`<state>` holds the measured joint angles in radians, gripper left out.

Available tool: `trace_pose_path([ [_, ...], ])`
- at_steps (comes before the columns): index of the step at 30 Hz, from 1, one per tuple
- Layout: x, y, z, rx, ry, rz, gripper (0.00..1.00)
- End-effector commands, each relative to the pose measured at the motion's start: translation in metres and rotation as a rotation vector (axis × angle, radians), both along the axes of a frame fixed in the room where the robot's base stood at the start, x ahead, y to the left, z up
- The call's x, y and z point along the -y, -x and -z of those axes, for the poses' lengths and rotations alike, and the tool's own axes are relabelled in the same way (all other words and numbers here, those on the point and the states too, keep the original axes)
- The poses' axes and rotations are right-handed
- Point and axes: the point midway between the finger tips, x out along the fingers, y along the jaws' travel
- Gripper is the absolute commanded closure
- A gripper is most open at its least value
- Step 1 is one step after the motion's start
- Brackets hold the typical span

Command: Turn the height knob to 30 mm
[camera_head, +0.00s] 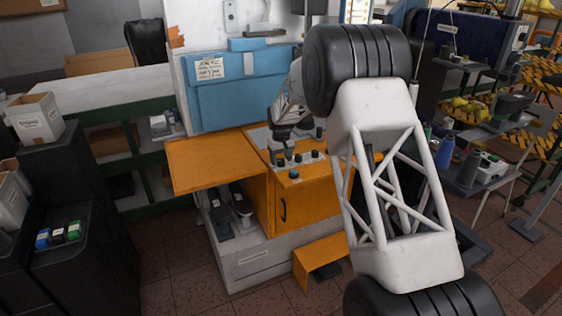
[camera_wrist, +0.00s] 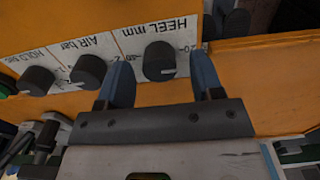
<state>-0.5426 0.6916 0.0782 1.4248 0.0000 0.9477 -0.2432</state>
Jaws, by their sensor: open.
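A dark round knob (camera_wrist: 160,62) under a white plate reading "HEEL mm" shows in the wrist view. I see no label reading "height". My gripper (camera_wrist: 161,72) is open, its two blue-grey fingers apart on the left and right of this knob. I cannot tell whether they touch it. In the head view the knobs show small on the front panel of the orange machine (camera_head: 300,205).
The "AIR bar" knob (camera_wrist: 89,69) stands close by the left finger, with the "HOLD s" knob (camera_wrist: 37,81) further left. An orange side shelf (camera_head: 210,160) juts left from the machine. A blue panel (camera_head: 228,100) stands behind it.

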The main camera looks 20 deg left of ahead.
Motion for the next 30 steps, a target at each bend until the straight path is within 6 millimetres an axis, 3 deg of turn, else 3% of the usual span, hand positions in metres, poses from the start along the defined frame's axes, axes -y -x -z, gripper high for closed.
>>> trace_pose_path([
  [15,0.0000,0.0000,0.0114,0.001,-0.001,0.000,0.41],
  [24,-0.0001,0.0001,0.0114,0.001,-0.001,0.000,0.87],
  [30,-0.0002,0.0002,0.0114,0.001,-0.001,0.005,0.89],
])
